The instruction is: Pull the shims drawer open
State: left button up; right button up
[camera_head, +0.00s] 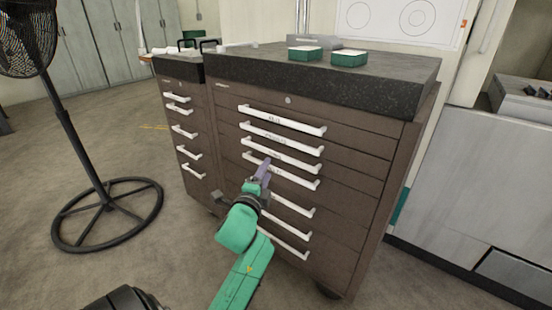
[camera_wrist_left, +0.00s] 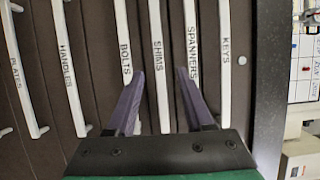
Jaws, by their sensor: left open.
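The shims drawer's white bar handle (camera_head: 291,160) is the third from the top on the brown cabinet. In the left wrist view the SHIMS handle (camera_wrist_left: 158,75) stands between the BOLTS handle (camera_wrist_left: 124,45) and the SPANNERS handle (camera_wrist_left: 192,30). The drawer looks shut. My left gripper (camera_head: 264,166) is at the cabinet front by the handles. In the wrist view its purple fingers (camera_wrist_left: 160,74) are open, one on each side of the SHIMS handle. I cannot tell if they reach around it or touch it. My right gripper is out of view.
The brown cabinet (camera_head: 349,160) has a dark stone top (camera_head: 330,83) with green boxes (camera_head: 349,59) on it. A narrower drawer unit (camera_head: 183,129) stands at its left. A black fan (camera_head: 75,130) stands further left. The floor (camera_head: 150,240) before the cabinet looks clear.

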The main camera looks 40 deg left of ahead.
aim_at(275, 156)
pick_arm(q)
jog(key=b+x, duration=0.1)
jog(key=x, duration=0.9)
jog(key=shift+w+f, duration=0.15)
jog(key=shift+w, duration=0.1)
grip_shut()
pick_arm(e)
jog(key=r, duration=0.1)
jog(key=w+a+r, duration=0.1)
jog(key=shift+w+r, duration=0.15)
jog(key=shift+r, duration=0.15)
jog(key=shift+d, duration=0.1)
